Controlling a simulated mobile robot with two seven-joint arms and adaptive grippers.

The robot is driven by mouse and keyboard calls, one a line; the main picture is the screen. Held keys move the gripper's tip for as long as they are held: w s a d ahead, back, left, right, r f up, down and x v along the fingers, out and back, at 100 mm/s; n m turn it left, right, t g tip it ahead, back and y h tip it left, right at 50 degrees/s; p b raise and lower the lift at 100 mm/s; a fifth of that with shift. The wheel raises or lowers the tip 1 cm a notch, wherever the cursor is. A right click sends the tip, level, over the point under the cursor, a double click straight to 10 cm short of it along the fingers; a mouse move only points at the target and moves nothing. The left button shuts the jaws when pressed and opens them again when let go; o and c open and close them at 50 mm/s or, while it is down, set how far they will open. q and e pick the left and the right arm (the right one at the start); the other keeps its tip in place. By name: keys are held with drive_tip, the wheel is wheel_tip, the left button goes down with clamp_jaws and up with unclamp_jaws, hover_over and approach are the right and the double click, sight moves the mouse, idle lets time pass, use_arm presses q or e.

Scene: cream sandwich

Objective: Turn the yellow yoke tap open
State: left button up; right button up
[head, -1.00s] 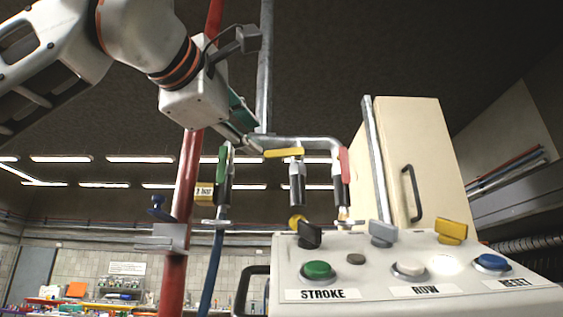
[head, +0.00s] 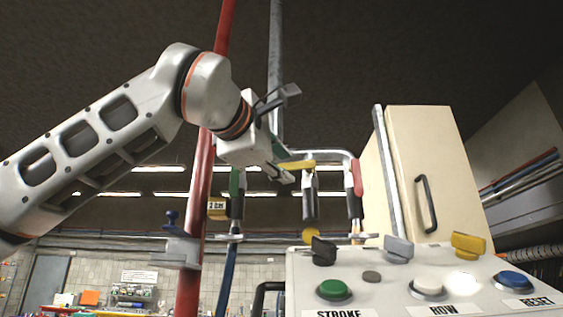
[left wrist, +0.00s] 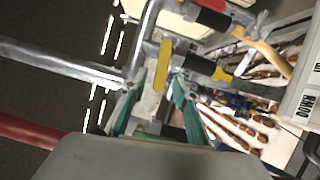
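The yellow yoke tap (head: 298,164) is a flat yellow lever lying near level above a dark, metal-ended fitting (head: 310,204) under the grey pipe. In the left wrist view its yellow lever (left wrist: 163,64) shows ahead, between the tips of the teal fingers. My left gripper (head: 287,175) is at the lever's left end in the head view, pointing down and right. In the left wrist view the gripper (left wrist: 159,80) is open, with a gap between its fingers. I cannot tell whether a finger touches the lever. My right gripper is not in view.
A green-handled tap (head: 236,182) and a red-handled tap (head: 357,178) hang on either side. A red upright pipe (head: 197,215) stands left. Below right is a control panel (head: 385,270) with buttons and knobs. A cream cabinet (head: 440,170) stands behind it.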

use_arm(q)
clamp_jaws()
